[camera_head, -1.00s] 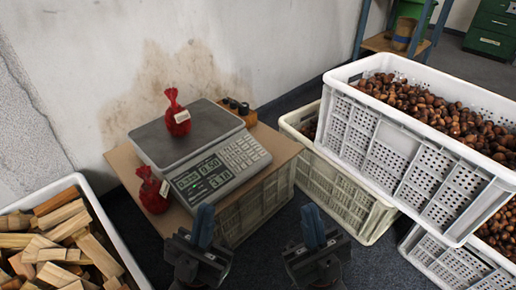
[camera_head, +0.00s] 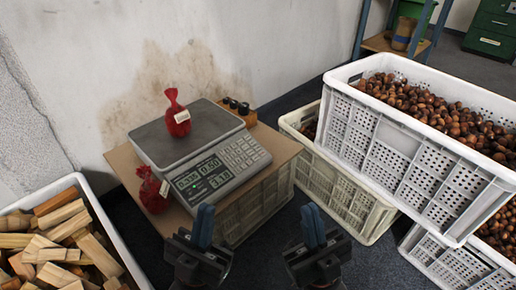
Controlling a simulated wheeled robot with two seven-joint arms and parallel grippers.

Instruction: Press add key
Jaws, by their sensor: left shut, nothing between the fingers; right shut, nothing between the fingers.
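A grey scale (camera_head: 212,183) with a lit display and a keypad (camera_head: 240,153) stands on a brown board on a crate. The separate keys are too small to read. A red net bag (camera_head: 177,118) with a white tag sits on the scale's plate (camera_head: 205,128). A second red net bag (camera_head: 153,194) sits on the board left of the display. My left gripper (camera_head: 203,226) is shut and empty, in front of the scale. My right gripper (camera_head: 313,227) is shut and empty, to the right of the board's front corner. Neither touches the scale.
A white crate of chestnuts (camera_head: 402,157) is stacked at the right over other crates. A pale crate (camera_head: 335,180) stands beside the board. A white bin of split wood (camera_head: 103,222) is at the lower left. Small dark weights (camera_head: 243,108) stand behind the scale. A wall is behind.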

